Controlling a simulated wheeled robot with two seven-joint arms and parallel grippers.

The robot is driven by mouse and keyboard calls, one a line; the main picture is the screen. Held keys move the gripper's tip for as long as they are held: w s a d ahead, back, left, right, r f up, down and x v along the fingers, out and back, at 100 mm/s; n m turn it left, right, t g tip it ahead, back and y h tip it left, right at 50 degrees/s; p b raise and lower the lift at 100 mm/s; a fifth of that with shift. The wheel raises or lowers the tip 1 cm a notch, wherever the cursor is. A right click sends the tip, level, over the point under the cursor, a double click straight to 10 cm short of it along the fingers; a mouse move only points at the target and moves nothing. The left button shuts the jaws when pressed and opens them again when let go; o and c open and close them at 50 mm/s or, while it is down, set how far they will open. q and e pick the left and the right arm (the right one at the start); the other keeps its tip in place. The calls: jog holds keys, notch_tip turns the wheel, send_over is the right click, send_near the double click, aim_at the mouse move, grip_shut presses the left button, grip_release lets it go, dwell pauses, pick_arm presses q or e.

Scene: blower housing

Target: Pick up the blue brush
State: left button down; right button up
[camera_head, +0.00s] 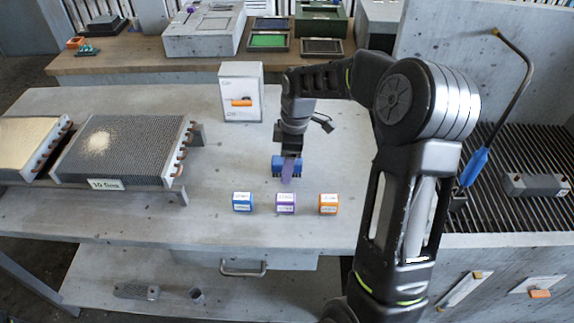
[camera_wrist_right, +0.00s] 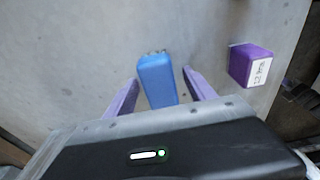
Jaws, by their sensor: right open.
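The blue brush (camera_wrist_right: 157,82) lies on the grey bench in the right wrist view, with a row of short tufts at its far end. It sits between the two purple fingers of my right gripper (camera_wrist_right: 161,76), with a small gap on each side. In the head view the brush (camera_head: 277,164) shows under the gripper (camera_head: 288,171), partly covered by a finger. The right gripper is open and points down. Whether the fingers reach down beside the brush is hard to tell. My left gripper is not in view.
Blue (camera_head: 243,201), purple (camera_head: 286,203) and orange (camera_head: 328,203) labelled blocks stand in front of the brush. A white box (camera_head: 241,92) stands behind it. Finned coils (camera_head: 122,148) lie at left. A bent rod with a blue handle (camera_head: 474,167) stands at right.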

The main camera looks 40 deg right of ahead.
jog(key=shift+c, duration=0.3)
grip_shut()
dwell(0.6)
